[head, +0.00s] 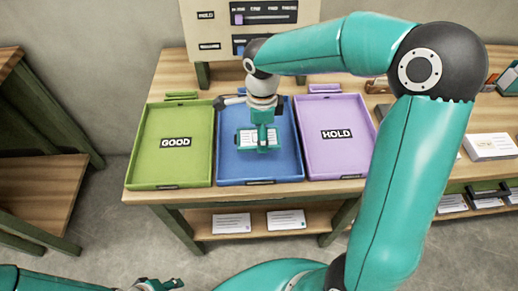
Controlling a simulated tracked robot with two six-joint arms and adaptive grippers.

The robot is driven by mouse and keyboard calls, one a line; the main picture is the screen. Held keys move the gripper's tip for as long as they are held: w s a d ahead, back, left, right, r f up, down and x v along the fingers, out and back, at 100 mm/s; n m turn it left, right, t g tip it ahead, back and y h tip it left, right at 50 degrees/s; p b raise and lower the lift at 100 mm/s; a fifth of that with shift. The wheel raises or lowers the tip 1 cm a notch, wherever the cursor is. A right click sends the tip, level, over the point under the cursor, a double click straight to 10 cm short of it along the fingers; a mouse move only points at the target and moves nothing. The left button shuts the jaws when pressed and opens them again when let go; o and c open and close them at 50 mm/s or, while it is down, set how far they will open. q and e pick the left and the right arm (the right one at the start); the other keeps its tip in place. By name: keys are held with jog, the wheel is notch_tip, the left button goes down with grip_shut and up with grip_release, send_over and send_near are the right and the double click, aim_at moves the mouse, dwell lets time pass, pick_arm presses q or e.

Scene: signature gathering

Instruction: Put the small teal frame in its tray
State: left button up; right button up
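My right arm reaches over the table from the right, and its gripper (263,147) points down into the blue middle tray (286,160). Directly at its fingertips is a small white card-like piece (245,139) with teal at its edge, which may be the small teal frame. The gripper covers its middle, so I cannot tell whether the fingers hold it or whether it rests on the tray floor. My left gripper (165,286) shows only partly at the bottom edge, away from the table, and its finger opening is unclear.
A green tray (152,165) labelled GOOD stands left of the blue tray, and a purple tray (345,155) labelled HOLD stands right. A board (222,20) rises behind. White cards (488,146) lie at the right, partly beyond my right arm. A lower shelf holds cards (286,220).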

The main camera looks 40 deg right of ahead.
aim_at(261, 155)
jog(key=shift+f, duration=3.4)
jog(key=o, duration=1.1)
jog(key=shift+o, duration=0.2)
jog(key=shift+r, duration=0.2)
notch_tip(261, 155, up, 12)
jog(key=shift+f, duration=0.15)
